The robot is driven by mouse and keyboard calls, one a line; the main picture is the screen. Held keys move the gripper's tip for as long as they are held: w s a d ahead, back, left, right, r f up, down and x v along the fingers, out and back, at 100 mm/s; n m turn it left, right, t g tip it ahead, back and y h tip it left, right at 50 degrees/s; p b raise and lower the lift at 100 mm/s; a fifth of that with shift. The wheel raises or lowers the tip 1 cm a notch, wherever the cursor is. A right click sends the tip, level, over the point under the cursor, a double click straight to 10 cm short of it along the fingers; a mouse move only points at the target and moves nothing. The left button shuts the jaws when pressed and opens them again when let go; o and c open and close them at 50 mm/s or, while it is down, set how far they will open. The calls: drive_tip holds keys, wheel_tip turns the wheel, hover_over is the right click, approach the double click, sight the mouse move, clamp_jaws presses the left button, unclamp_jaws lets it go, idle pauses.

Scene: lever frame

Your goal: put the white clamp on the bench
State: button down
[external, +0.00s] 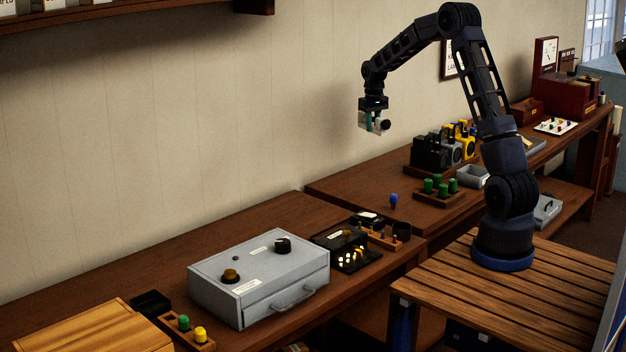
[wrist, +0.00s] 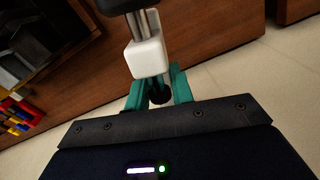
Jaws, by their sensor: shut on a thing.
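The white clamp (wrist: 147,56) is a white block on a metal rod with dark ends. In the wrist view it sits at the teal fingers of my gripper (wrist: 157,84), which is shut on it; a dark round end shows between the fingers. In the external view my gripper (external: 374,122) hangs high in the air with the clamp, clear of everything; a pale part and a black knob show beside the fingers. The brown bench (external: 270,218) runs along the wall, below and apart from the clamp.
On the bench stand a grey metal case (external: 262,272), a black switch box (external: 345,245), a rack with green knobs (external: 437,195), black and yellow clamps (external: 440,150) and a small blue-topped item (external: 393,200). Bare wood lies along the wall behind the case.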

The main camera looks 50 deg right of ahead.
drive_tip(key=a+f+n, duration=0.1)
drive_tip(key=a+f, duration=0.2)
drive_tip(key=a, duration=0.4)
drive_tip(key=s+a+f+n, duration=0.1)
drive_tip(key=a+f, duration=0.3)
drive_tip(key=a, duration=0.3)
drive_tip(key=a+f, duration=0.4)
drive_tip(key=a, duration=0.3)
drive_tip(key=shift+s+a+f+n, duration=0.1)
drive_tip(key=shift+s+a+n, duration=0.1)
drive_tip(key=shift+n, duration=0.2)
drive_tip(key=a+n, duration=0.1)
drive_tip(key=a, duration=0.5)
wheel_tip(320, 180, up, 13)
drive_tip(key=n, duration=0.8)
hover_over(227, 244)
wheel_tip(227, 244, down, 19)
drive_tip(key=shift+f, duration=0.1)
drive_tip(key=shift+f, duration=0.1)
